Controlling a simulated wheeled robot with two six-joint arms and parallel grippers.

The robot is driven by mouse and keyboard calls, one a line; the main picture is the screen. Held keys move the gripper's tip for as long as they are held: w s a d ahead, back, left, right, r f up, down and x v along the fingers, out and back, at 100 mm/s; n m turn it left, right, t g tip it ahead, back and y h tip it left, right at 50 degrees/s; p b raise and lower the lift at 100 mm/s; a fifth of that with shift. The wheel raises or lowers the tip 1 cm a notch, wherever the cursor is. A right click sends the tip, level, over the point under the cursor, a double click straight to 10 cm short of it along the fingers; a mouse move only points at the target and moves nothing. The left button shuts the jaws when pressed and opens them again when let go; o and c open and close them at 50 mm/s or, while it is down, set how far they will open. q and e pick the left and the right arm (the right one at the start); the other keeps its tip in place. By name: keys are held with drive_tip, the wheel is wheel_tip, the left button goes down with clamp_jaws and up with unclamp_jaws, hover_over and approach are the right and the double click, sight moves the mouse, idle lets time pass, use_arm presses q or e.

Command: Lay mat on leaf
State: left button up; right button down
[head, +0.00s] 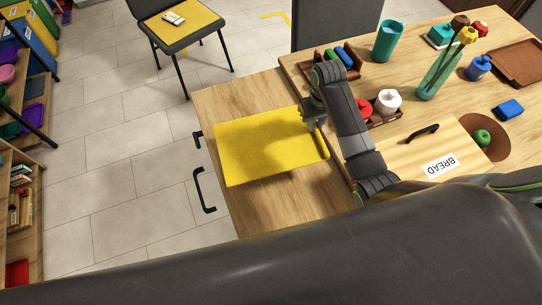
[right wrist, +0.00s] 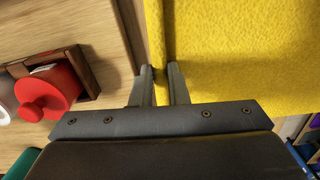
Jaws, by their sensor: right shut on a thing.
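The yellow mat (head: 255,140) is spread out over the oak leaf (head: 270,205) at the table's left side. My right gripper (head: 314,124) is shut on the mat's right edge, close to the seam between leaf and table. The edge bends down near the gripper. I cannot tell whether the whole mat touches the leaf. In the right wrist view, the mat (right wrist: 240,50) fills the upper right, and the fingers of my right gripper (right wrist: 161,78) pinch its edge. My left gripper is not in view.
The table holds a wooden tray with a red pot (head: 363,108), a teal cup (head: 388,41), a glass vase (head: 437,75) and a bread box lid (head: 405,155). Black handles (head: 203,190) stick out left of the leaf. A chair (head: 175,25) stands beyond. The leaf's front part is bare.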

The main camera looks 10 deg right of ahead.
drive_tip(key=shift+w+d+r+n, duration=0.1)
drive_tip(key=shift+w+d+n, duration=0.05)
drive_tip(key=shift+w+n, duration=0.2)
drive_tip(key=shift+w+f, duration=0.1)
drive_tip(key=shift+f, duration=0.1)
wheel_tip(320, 180, down, 5)
wheel_tip(320, 180, down, 4)
drive_tip(key=shift+r, duration=0.15)
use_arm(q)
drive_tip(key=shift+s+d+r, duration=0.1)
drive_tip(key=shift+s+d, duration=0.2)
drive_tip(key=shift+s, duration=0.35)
use_arm(e)
drive_tip(key=shift+f, duration=0.4)
drive_tip(key=c, duration=1.4)
unclamp_jaws()
drive_tip(key=shift+f, duration=0.1)
